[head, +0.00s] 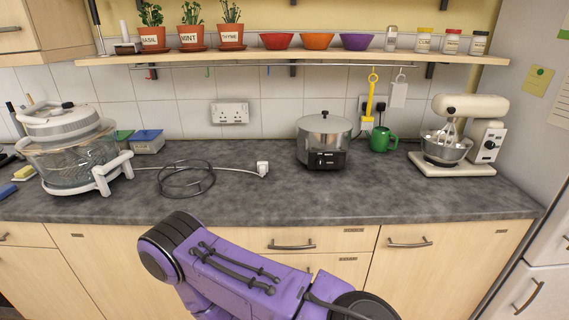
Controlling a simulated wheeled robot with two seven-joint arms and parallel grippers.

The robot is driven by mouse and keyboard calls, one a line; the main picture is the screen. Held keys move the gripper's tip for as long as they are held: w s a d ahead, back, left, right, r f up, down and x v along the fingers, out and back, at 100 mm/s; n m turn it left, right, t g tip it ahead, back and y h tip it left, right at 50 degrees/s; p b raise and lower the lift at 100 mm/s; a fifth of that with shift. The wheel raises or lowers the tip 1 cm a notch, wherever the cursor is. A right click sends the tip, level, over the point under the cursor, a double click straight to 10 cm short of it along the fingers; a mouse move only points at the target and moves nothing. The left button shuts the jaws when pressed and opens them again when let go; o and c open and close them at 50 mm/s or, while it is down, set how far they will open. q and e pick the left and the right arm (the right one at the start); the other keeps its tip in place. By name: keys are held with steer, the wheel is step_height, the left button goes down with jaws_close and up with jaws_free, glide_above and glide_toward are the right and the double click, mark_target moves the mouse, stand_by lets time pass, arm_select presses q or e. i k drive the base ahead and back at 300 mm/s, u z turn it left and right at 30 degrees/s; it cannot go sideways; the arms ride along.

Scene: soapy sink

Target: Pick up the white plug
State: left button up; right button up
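The white plug (262,168) lies on the grey worktop, near the middle of the counter. A double wall socket (229,113) is on the tiles behind and to the left of the plug. A purple link of my own arm crosses the bottom of the view, in front of the drawers. No fingertips of either gripper show.
A steel pot (324,140), green mug (381,139) and cream mixer (462,138) stand right. The worktop (300,198) in front of the plug is clear.

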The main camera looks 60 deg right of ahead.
mark_target(262, 166)
steer(key=z, duration=1.5)
